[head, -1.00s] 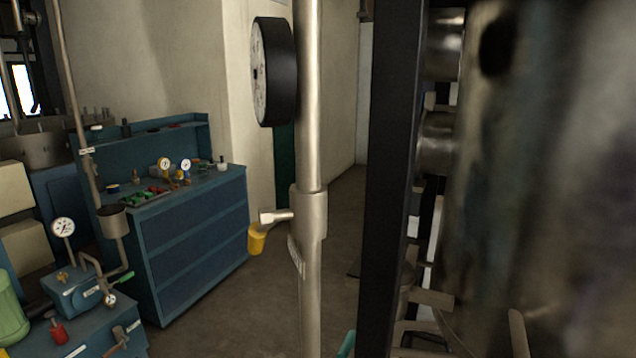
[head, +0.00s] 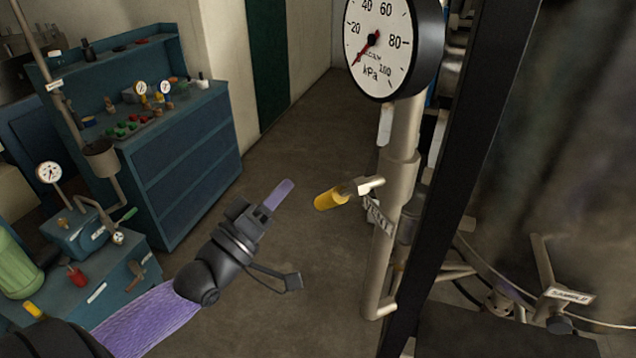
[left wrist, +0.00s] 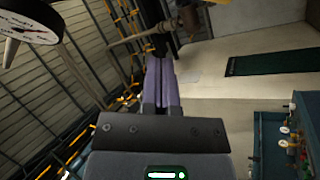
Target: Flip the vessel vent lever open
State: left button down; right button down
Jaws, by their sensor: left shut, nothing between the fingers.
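The vent lever has a yellow grip (head: 331,198) on a short metal arm that sticks out to the left of a vertical pipe (head: 397,215). A tag lettered VENT (head: 379,214) hangs on the pipe just below it. My left gripper (head: 284,190) is shut and empty, with purple fingers pointing up and right. In the head view it shows to the left of the yellow grip, with a gap between them. In the left wrist view its fingers (left wrist: 161,82) lie together. I cannot pick out the yellow grip there for certain. My right gripper is not in view.
A round kPa gauge (head: 385,42) sits on the pipe above the lever. A dark upright post (head: 463,160) and a large metal vessel (head: 585,150) stand at the right. A blue cabinet (head: 190,165) stands at the left. The floor between cabinet and pipe is clear.

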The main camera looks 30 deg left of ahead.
aim_at(338, 196)
pick_arm(q)
jog(key=w+d, duration=0.1)
jog(key=w, duration=0.1)
jog(key=w+d+f+p, duration=0.1)
jog(key=w+d, duration=0.1)
jog(key=shift+d, duration=0.25)
dwell(0.3)
jog(key=shift+s+d+f+n+p, duration=0.1)
jog(key=shift+d+f+n+p, duration=0.1)
jog(key=shift+n+p, duration=0.4)
